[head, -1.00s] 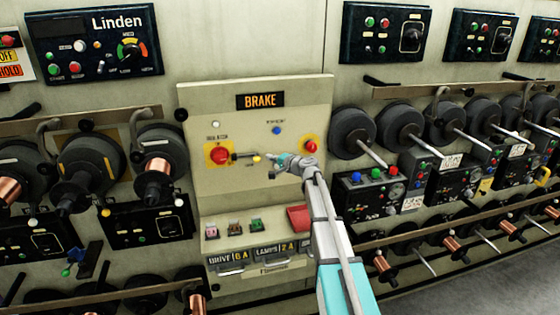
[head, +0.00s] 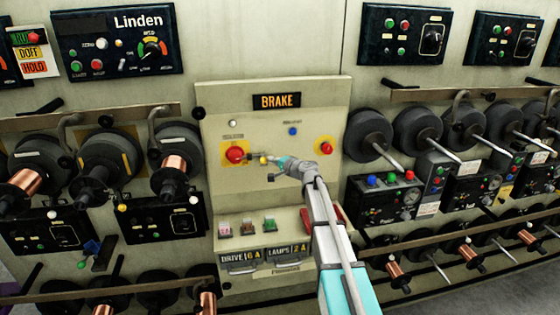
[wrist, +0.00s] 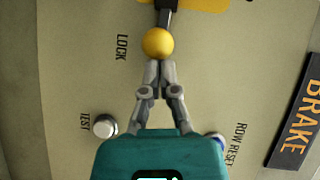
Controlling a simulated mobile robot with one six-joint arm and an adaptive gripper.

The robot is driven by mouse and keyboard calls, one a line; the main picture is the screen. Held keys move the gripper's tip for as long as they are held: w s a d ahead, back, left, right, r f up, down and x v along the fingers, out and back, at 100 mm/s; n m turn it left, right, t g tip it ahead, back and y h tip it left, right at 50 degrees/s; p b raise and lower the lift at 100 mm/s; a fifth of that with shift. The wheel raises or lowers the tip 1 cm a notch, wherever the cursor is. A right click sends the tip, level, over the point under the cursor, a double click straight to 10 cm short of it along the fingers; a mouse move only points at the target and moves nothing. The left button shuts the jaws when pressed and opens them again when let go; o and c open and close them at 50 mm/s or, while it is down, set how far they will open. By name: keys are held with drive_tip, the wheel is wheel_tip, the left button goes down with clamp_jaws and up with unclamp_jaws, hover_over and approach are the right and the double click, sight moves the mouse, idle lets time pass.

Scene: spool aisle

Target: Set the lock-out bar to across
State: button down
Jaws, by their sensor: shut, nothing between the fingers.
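The lock-out bar is a dark bar (wrist: 166,19) with a yellow ball (wrist: 158,44) at its end. In the head view it runs about level to the right from the red knob (head: 235,154) on a yellow plate, and its ball (head: 263,160) is at the tip of my gripper (head: 270,160). In the wrist view my gripper (wrist: 158,66) is shut and empty, its fingertips right at the ball's near side. I cannot tell whether they touch it. The word LOCK (wrist: 121,47) is printed beside the ball.
The beige panel carries a BRAKE sign (head: 277,101), a second red button (head: 326,148), a blue button (head: 293,131) and a white button (wrist: 104,126) marked TEST. Several small switches sit on the ledge below. Spools on spindles (head: 370,134) jut out on both sides.

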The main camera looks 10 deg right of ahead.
drive_tip(key=shift+a, duration=0.95)
drive_tip(key=shift+d, duration=0.1)
drive_tip(key=w+d+p+v, duration=0.1)
drive_tip(key=d+p+v, duration=0.1)
drive_tip(key=v, duration=1.1)
drive_tip(key=shift+w+r, duration=0.2)
drive_tip(key=shift+w, duration=0.15)
drive_tip(key=shift+d, duration=0.1)
